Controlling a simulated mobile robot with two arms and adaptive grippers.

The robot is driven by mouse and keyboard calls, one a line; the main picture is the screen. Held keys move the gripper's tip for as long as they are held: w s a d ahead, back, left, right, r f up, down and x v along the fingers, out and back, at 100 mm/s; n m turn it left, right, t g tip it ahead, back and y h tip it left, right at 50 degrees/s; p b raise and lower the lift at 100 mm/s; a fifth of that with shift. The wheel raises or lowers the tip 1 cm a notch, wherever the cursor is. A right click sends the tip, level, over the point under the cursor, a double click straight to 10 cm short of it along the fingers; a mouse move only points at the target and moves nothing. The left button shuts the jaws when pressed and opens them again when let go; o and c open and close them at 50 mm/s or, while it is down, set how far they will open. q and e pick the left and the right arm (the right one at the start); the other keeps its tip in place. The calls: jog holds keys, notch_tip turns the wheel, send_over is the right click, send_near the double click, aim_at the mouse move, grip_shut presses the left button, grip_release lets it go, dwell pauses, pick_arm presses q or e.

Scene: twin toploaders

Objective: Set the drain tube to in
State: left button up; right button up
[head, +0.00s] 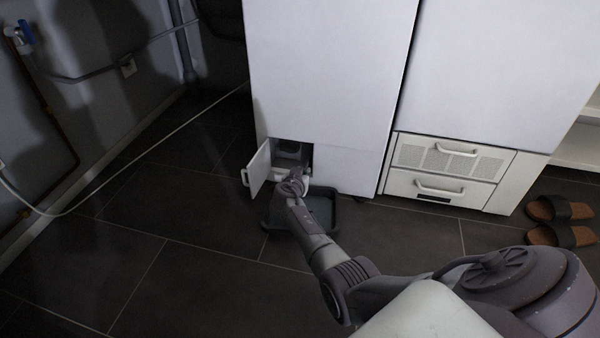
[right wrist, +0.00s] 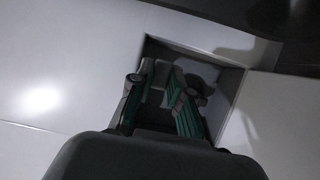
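My right gripper (head: 292,183) reaches into a small open compartment (head: 289,151) low on the front of the left white machine. In the right wrist view its two fingers (right wrist: 162,100) with green pads stand apart inside the recess, so it looks open. A grey shape lies near the fingertips there, but I cannot tell whether it is the drain tube. The drain tube is not clearly visible. The compartment's small white door (head: 258,169) is swung open to the left. My left gripper is not in view.
A dark tray (head: 327,205) lies on the tiled floor below the compartment. A second white machine (head: 500,70) with two handled panels (head: 450,168) stands to the right. Slippers (head: 560,208) lie at the far right. A pale cable (head: 150,158) crosses the floor at left.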

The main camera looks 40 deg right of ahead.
jog(key=o, duration=0.4)
jog(key=shift+o, duration=0.2)
notch_tip(320, 180, up, 10)
dwell(0.4)
